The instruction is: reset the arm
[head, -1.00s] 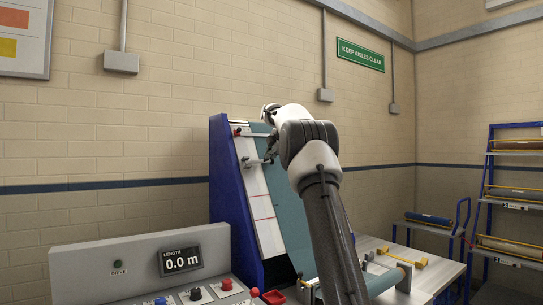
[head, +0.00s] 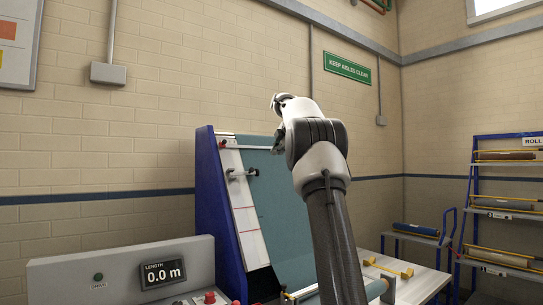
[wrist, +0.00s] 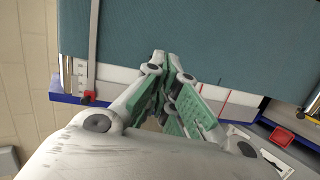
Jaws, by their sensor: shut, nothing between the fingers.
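My arm rises in the middle of the head view, its joints bent near the top. My gripper (wrist: 168,62) shows in the wrist view with its green-padded fingers closed together and nothing between them. In the head view the gripper is mostly hidden behind my wrist. In the wrist view the fingers stand in front of the teal cloth (wrist: 210,35) and the white strip of the inclined machine board. I cannot tell how far the fingertips are from the cloth. The cloth also shows in the head view (head: 268,205), running down the blue-sided frame (head: 217,215).
A grey control panel (head: 60,275) with a length display (head: 162,274) reading 0.0 m stands at the lower left. A white table (head: 415,285) with a yellow-handled tool (head: 388,268) is at the lower right. Blue racks (head: 475,190) with rolls stand at the far right.

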